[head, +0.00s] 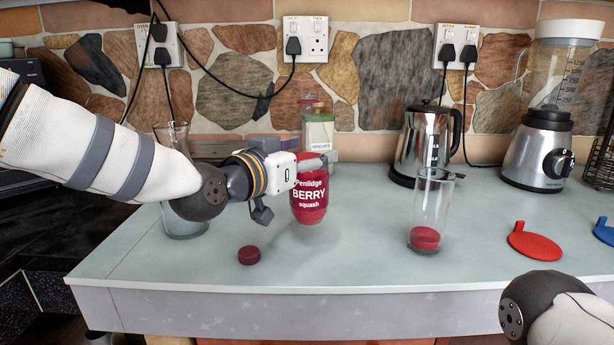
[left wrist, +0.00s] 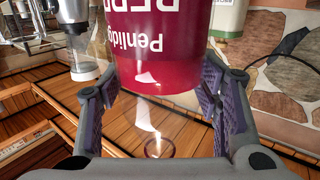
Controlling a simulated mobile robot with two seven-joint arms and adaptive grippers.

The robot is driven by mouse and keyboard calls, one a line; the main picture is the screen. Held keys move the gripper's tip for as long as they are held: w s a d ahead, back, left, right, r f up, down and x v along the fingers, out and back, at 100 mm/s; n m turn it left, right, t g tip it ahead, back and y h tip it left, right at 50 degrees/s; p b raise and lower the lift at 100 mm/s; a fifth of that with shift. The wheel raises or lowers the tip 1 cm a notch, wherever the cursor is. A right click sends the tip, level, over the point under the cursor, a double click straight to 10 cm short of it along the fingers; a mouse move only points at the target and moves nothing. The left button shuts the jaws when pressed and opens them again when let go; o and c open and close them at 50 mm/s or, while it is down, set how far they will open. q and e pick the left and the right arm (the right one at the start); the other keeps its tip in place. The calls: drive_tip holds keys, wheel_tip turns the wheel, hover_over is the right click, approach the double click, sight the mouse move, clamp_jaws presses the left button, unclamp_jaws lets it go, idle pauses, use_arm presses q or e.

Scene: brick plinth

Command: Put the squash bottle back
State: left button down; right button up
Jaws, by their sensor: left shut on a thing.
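The squash bottle (head: 309,205), dark red with a "Penlidge BERRY squash" label, is upright above the counter's middle. My left gripper (head: 318,163) is shut on its upper part, from the left. In the left wrist view, the bottle (left wrist: 170,45) fills the space between the two fingers (left wrist: 165,100), its label upside down. The gripper hides the bottle's top, and I cannot tell whether its base touches the counter. A dark red cap (head: 248,255) lies on the counter, in front and to the left of it. My right gripper is out of view.
A tall glass (head: 432,200) with red liquid stands right of the bottle. A glass vase (head: 183,222) is behind my left arm. The front middle counter (head: 340,262) is clear.

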sight(307, 174)
use_arm(q)
drive_tip(key=shift+w+f, duration=0.2)
drive_tip(key=shift+f, duration=0.65)
drive_tip(key=shift+w+f, duration=0.15)
drive_tip(key=shift+f, duration=0.7)
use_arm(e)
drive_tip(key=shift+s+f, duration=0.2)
use_arm(q)
drive_tip(key=shift+f, duration=0.1)
drive_tip(key=c, duration=0.5)
unclamp_jaws()
drive_tip(key=shift+f, duration=0.15)
drive_tip(key=shift+r, duration=0.25)
drive_tip(key=p+v, duration=0.1)
drive_tip(key=v, duration=1.1)
drive_tip(key=shift+s, duration=0.1)
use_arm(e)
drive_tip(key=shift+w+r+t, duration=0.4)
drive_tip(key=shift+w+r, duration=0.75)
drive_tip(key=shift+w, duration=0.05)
use_arm(q)
drive_tip(key=shift+a+f, duration=0.1)
drive_tip(key=shift+f, duration=0.05)
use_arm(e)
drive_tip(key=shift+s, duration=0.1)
